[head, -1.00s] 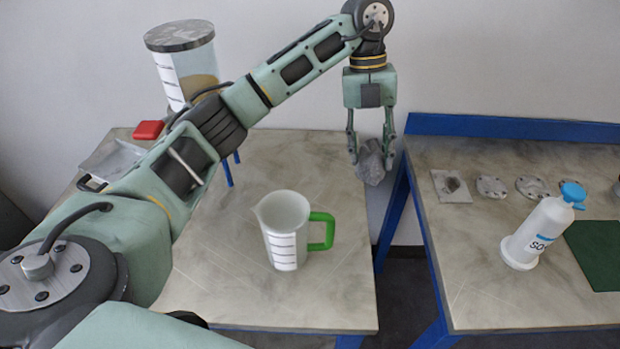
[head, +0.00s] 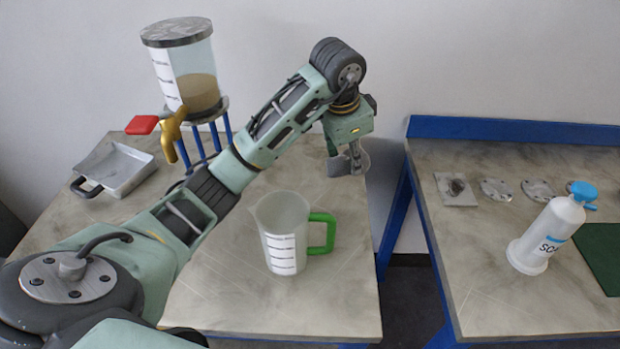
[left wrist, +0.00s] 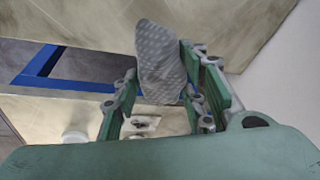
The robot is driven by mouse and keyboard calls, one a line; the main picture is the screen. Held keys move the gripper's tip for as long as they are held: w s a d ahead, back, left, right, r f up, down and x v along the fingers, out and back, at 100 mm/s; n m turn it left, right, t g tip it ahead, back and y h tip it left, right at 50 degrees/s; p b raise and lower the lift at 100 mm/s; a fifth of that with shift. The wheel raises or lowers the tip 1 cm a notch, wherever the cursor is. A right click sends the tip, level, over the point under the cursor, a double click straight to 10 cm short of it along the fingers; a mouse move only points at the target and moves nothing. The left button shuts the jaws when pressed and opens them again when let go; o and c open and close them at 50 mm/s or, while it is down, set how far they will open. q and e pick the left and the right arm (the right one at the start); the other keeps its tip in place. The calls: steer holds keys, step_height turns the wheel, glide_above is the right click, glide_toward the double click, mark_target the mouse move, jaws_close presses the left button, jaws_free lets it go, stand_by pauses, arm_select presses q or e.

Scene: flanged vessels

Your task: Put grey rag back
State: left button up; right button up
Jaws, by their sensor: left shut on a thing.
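The grey rag (head: 358,160) hangs from my left gripper (head: 347,158) in the head view, near the back right of the left table. In the left wrist view the rag (left wrist: 161,62) shows as a patterned grey cloth at the fingers of my left gripper (left wrist: 160,88). The left gripper is shut on the rag. In the head view, part of the rag is hidden behind the gripper. My right gripper is in neither view.
A measuring jug (head: 283,238) with a green handle stands mid-table. A clear vessel (head: 198,78) on a blue stand and a metal tray (head: 117,168) are at left. The right table holds a white bottle (head: 545,236), flanges (head: 497,189) and a green mat (head: 602,254). A gap separates the tables.

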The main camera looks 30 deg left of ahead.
arm_select(q)
steer(key=a+f, duration=0.2)
steer(key=a, duration=0.1)
steer(key=w+a+f+p, duration=0.1)
steer(key=a+f, duration=0.1)
steer(key=a, duration=0.2)
steer(key=a+f+p, duration=0.1)
steer(key=a+f, duration=0.1)
steer(key=a, duration=0.2)
steer(key=shift+w+a+f, duration=0.2)
steer(key=shift+f, duration=0.2)
step_height(320, 180, down, 4)
steer(key=shift+r+p, duration=0.1)
steer(key=shift+p, duration=0.65)
steer(key=shift+f, duration=0.2)
steer(key=o, duration=1.1)
